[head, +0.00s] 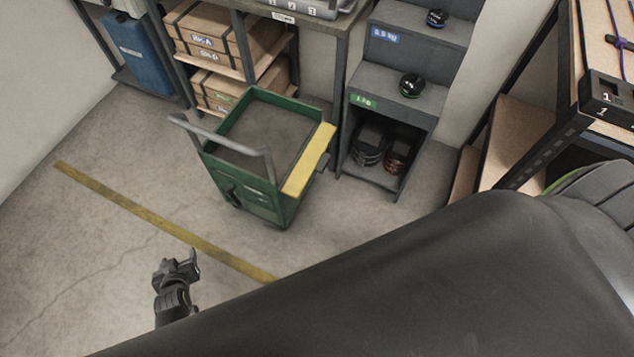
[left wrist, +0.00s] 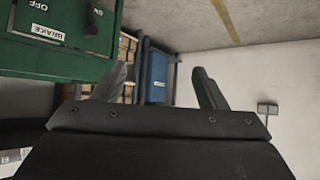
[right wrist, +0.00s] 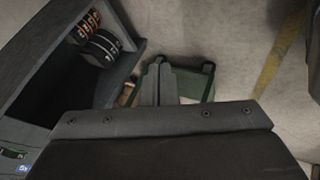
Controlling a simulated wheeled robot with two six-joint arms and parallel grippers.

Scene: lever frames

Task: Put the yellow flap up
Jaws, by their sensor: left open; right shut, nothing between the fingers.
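The yellow flap (head: 310,160) is a flat strip along the right side of the green cart (head: 240,188) in the head view. Its exact tilt is hard to tell. The cart's brake panel (left wrist: 60,30) shows at the upper left of the left wrist view. My left gripper (head: 190,262) is open and empty, in front of the cart and to its left, apart from the flap. Its spread fingers show in the left wrist view (left wrist: 162,88). My right gripper (right wrist: 158,80) is shut and empty; the cart (right wrist: 200,82) shows beyond its fingers. I cannot make out the flap there.
A dark stepped stand (head: 388,102) with an open lower compartment is right of the cart. Shelving with boxes (head: 205,42) and a blue container (head: 140,55) stand behind. A wooden-topped rack (head: 597,60) is at right. The floor around the yellow line (head: 150,215) is clear.

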